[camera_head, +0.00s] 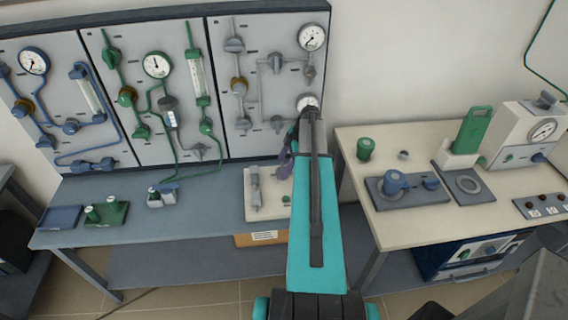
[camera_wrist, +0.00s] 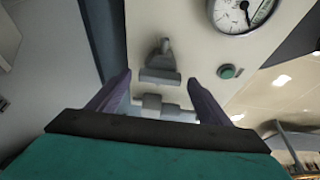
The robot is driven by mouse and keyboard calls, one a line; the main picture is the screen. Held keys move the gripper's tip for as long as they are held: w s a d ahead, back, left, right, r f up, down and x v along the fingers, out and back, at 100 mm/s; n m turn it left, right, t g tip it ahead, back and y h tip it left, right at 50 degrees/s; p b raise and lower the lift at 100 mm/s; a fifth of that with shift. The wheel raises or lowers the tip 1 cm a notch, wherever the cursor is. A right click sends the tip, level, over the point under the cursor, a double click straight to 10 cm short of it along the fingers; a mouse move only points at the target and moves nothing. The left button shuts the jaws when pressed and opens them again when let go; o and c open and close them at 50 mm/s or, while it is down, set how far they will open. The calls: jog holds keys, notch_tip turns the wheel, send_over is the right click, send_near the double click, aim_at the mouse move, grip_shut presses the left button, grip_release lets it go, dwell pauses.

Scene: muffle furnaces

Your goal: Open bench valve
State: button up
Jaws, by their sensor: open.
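A white board (camera_head: 265,212) lies on the blue-grey bench, with a grey valve fitting (camera_head: 255,188) on its left part and a small green button (camera_head: 286,199). In the wrist view a grey valve with a wide handle (camera_wrist: 160,75) sits on a pale board, with a grey pipe fitting (camera_wrist: 160,105) just below it. My gripper (camera_wrist: 155,92) is open, with its two purple fingers apart on either side of this fitting; contact cannot be told. In the head view my gripper (camera_head: 289,155) shows above the bench board, and my arm hides the board's right part.
Wall panels with gauges and pipes (camera_head: 160,85) stand behind the bench. A blue tray (camera_head: 58,219) and a green bottle rack (camera_head: 106,213) are at its left. A cream table (camera_head: 410,225) with instruments stands right.

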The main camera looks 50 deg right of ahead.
jog(key=c, duration=1)
jog(key=shift+c, duration=0.2)
